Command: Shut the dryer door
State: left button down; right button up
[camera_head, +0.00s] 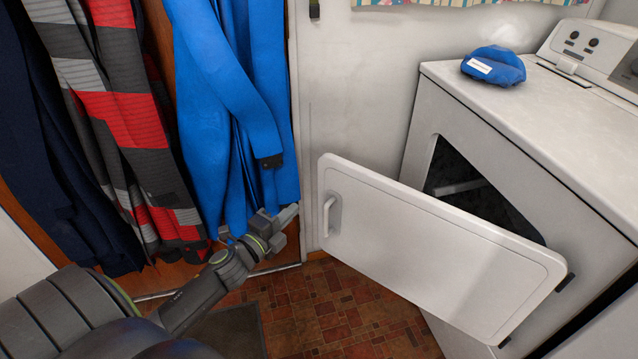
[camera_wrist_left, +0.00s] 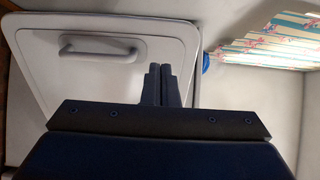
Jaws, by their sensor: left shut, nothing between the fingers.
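The dryer door (camera_head: 430,250) is a white panel standing wide open from the dryer (camera_head: 500,130), hinged at its right end. Its handle (camera_head: 329,214) is at the left end, on the face turned toward me. The dark drum opening (camera_head: 470,190) shows behind the door. My left gripper (camera_head: 291,212) is shut and empty, a little left of the door's handle end, apart from it in the head view. In the left wrist view, the door (camera_wrist_left: 115,80) and its handle (camera_wrist_left: 97,49) lie beyond the shut fingertips (camera_wrist_left: 161,70). My right gripper is not in view.
Blue clothing (camera_head: 235,110) and a striped garment (camera_head: 125,120) hang at the left, close behind my left gripper. A blue cap (camera_head: 493,66) lies on the dryer top. A dark mat (camera_head: 228,335) lies on the tiled floor (camera_head: 340,310). Floor shows below the door.

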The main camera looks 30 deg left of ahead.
aim_at(326, 180)
pick_arm(q)
jog(key=w+p, duration=0.1)
jog(key=w, duration=0.6)
jog(key=w+p, duration=0.1)
jog(key=w, duration=0.2)
jog(key=shift+w+d+p, duration=0.2)
jog(key=shift+d+p, duration=0.15)
jog(key=shift+w, duration=0.7)
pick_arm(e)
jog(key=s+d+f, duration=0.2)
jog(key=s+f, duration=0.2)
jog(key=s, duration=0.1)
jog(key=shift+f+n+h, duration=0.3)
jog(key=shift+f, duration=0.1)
